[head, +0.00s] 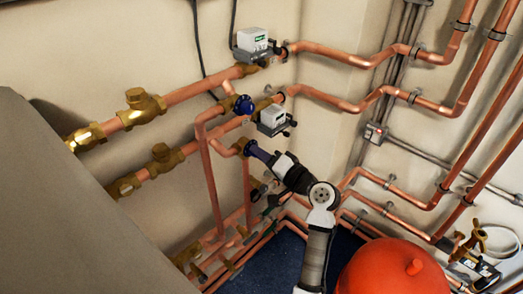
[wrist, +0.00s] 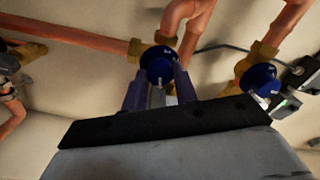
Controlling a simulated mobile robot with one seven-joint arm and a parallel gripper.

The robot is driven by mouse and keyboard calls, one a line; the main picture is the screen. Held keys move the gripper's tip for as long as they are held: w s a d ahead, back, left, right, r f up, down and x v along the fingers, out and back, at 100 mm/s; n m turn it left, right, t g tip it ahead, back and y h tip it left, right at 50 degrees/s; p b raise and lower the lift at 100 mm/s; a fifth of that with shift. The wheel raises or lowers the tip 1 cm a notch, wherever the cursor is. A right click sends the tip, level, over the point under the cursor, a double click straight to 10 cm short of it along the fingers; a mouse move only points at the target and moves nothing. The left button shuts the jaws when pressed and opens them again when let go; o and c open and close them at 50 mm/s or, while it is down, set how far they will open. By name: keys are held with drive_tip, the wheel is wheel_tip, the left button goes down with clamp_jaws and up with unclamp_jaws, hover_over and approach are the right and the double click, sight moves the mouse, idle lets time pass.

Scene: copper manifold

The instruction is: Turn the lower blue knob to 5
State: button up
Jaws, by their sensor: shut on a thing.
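The lower blue knob (wrist: 158,60) sits on a brass valve body between my fingertips in the wrist view. My gripper (wrist: 160,84) is shut on it, one finger on each side. In the head view my gripper (head: 255,152) reaches up and left to the lower brass valve, and the fingers mostly hide the knob there. The markings on the knob are too small to read, so I cannot tell its setting. The upper blue knob (head: 243,104) is above my gripper in the head view and untouched; a second blue knob (wrist: 259,80) shows at the right of the wrist view.
Copper pipes (head: 205,180) run close around my gripper. Grey meter boxes (head: 272,120) sit just above it, another (head: 252,40) higher up. A red tank (head: 395,268) stands at the lower right. A grey surface (head: 60,200) fills the left foreground.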

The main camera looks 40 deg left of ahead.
drive_tip(key=shift+m+p, duration=0.35)
drive_tip(key=shift+m, duration=0.25)
drive_tip(key=o, duration=1)
drive_tip(key=shift+c, duration=0.2)
drive_tip(key=shift+d, duration=0.1)
drive_tip(key=s+d+b, duration=0.1)
drive_tip(key=d+b, duration=0.3)
drive_tip(key=d, duration=0.9)
drive_tip(key=shift+d, duration=0.35)
